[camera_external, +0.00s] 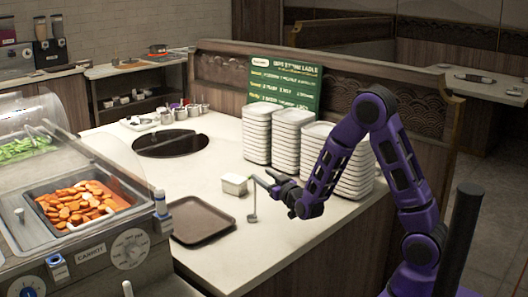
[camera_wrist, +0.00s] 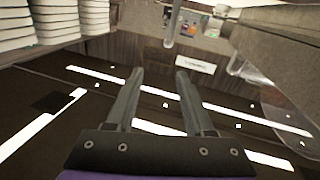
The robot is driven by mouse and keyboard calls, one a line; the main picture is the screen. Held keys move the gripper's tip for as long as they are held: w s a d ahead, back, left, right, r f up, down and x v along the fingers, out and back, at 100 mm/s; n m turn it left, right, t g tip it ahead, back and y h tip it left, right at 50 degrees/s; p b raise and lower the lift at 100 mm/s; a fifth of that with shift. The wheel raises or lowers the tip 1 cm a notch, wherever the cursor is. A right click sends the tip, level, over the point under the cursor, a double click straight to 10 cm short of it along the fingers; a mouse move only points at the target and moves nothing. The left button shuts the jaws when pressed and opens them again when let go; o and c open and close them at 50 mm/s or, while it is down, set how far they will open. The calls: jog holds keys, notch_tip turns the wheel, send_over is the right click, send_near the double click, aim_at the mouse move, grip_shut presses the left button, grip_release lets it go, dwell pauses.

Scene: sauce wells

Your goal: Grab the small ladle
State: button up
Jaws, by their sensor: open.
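The small ladle (camera_external: 252,206) shows in the external view as a thin, upright grey handle with a small bowl at its bottom end, over the pale counter right of the brown tray. My gripper (camera_external: 262,181) is just at the upper right of the handle, with its fingertips close to the handle's top. I cannot tell whether they touch. In the wrist view my gripper (camera_wrist: 159,72) is open, with nothing seen between the fingers. A narrow grey piece (camera_wrist: 172,24) hangs beyond the fingertips there; it may be the ladle.
A white tub (camera_external: 235,185) stands just left of my gripper. The brown tray (camera_external: 203,199) lies on the counter (camera_external: 225,262). Stacked white dishes (camera_external: 294,135) and a green sign (camera_external: 286,80) stand behind. A dark round well (camera_external: 170,144) and metal containers (camera_external: 182,113) are farther back.

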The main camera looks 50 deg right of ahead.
notch_tip(320, 180, down, 4)
jog(key=s+y, duration=0.2)
jog(key=s, duration=0.1)
jog(key=w, duration=0.7)
jog(key=shift+w+d+r, duration=0.1)
jog(key=shift+w+d, duration=0.15)
jog(key=shift+w, duration=0.1)
grip_shut()
dwell(0.9)
